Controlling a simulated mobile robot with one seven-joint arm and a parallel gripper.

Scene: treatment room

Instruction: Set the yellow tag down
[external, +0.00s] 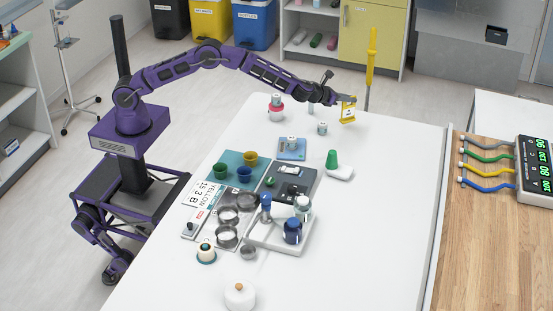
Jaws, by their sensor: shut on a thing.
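The yellow tag (348,112) is at my gripper (343,100), near the far right of the white table (385,200). My gripper is shut on the tag. The tag hangs from the fingers and looks roughly upright, with a pale patch on its face. Whether its lower edge touches the table or is just above it, I cannot tell. The fingertips are small and partly hidden by the tag.
A yellow pole (371,55) rises just behind the tag. Trays, cups and bottles crowd the middle. The table's right side is clear.

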